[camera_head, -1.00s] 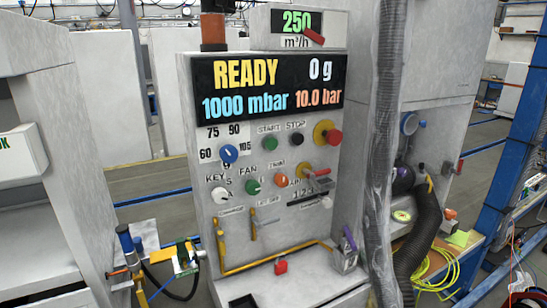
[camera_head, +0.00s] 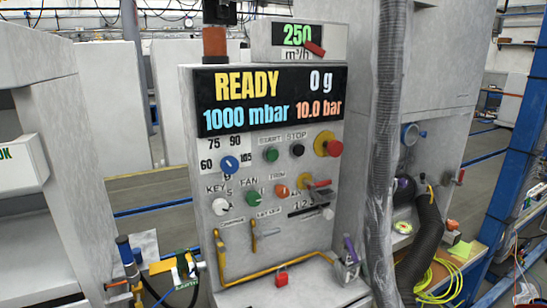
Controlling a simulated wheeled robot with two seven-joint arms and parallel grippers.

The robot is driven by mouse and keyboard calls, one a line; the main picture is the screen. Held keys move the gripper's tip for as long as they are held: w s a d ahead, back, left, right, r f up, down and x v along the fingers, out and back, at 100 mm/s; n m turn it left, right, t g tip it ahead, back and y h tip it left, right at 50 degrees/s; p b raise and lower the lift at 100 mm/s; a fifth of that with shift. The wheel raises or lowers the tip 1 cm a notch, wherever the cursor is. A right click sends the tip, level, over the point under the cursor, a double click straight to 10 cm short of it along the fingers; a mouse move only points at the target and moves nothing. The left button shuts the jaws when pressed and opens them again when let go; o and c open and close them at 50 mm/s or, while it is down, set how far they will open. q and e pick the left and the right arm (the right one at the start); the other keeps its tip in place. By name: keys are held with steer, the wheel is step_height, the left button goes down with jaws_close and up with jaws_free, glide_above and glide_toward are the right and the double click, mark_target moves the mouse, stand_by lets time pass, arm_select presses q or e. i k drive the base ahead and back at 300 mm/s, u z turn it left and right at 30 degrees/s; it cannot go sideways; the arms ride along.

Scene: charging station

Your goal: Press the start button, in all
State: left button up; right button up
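The green start button (camera_head: 271,154) sits on the upper part of the grey control panel (camera_head: 215,245), under a label that reads START. To its right is the black stop button (camera_head: 298,150) under the label STOP. The display (camera_head: 270,97) above them reads READY, 0 g, 1000 mbar and 10.0 bar. Neither of my grippers shows in the head view, so nothing of mine is seen touching the panel.
A red emergency button on a yellow base (camera_head: 328,144) is right of the stop button. Dials, levers and a yellow rail (camera_head: 275,270) lie below. A grey hose (camera_head: 383,170) hangs at the panel's right side. The space before the buttons looks clear.

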mark_target(272, 155)
steer(key=k, duration=0.6)
steer(key=z, duration=0.8)
steer(key=i, duration=1.05)
steer(key=u, duration=0.1)
